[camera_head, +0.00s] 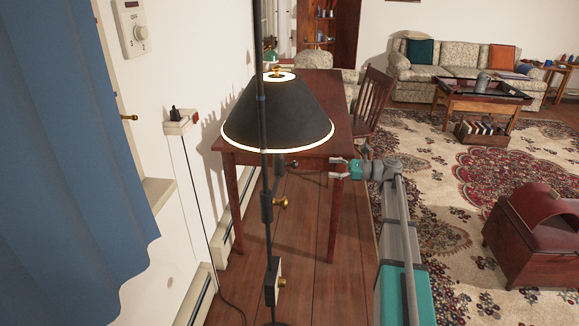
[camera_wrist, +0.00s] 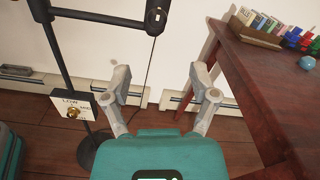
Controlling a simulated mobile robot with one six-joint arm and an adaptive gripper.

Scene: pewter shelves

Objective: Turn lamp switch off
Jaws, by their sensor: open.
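A floor lamp with a black shade (camera_head: 277,115) stands in front of the table, its rim glowing. A small box with a brass knob (camera_head: 273,282) sits low on its dark pole. In the wrist view this switch box (camera_wrist: 73,108) faces me at the left, with "LOW" legible and other lettering too small to read. My gripper (camera_head: 340,168) is right of the pole, near the table's front leg. In the wrist view my gripper (camera_wrist: 161,82) is open and empty, its fingers apart, right of the switch box and not touching it.
A wooden table (camera_head: 335,105) stands behind the lamp, with a chair (camera_head: 374,98) at its right. A blue curtain (camera_head: 65,150) hangs at left. A wall control (camera_head: 134,28) and a power outlet (camera_head: 181,121) are on the wall. Wood floor is clear around the pole.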

